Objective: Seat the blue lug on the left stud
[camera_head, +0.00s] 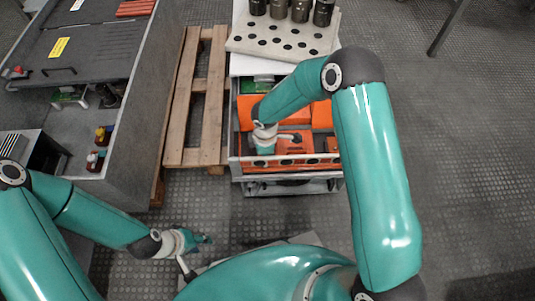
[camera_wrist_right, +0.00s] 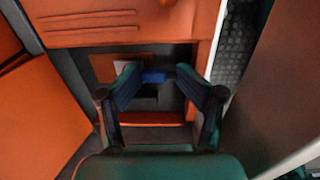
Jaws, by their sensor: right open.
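A small blue piece (camera_wrist_right: 153,77), likely the blue lug, shows between the fingertips of my right gripper (camera_wrist_right: 157,82) in the right wrist view. My right gripper is open, with one finger on either side of the blue piece, and I see no clear contact. In the head view my right gripper (camera_head: 266,145) is down in the front of the orange capacitor bank, its fingers hidden. I cannot make out the left stud. My left gripper (camera_head: 202,240) is low over the floor, away from the bank; its fingers are too small to judge.
Orange blocks (camera_wrist_right: 120,22) and narrow walls surround my right gripper closely. A perforated board (camera_head: 250,40) with dark cylinders (camera_head: 300,10) lies behind the bank. A wooden pallet (camera_head: 183,110) and a grey cabinet (camera_head: 140,110) stand to the left. The floor (camera_head: 460,130) at right is clear.

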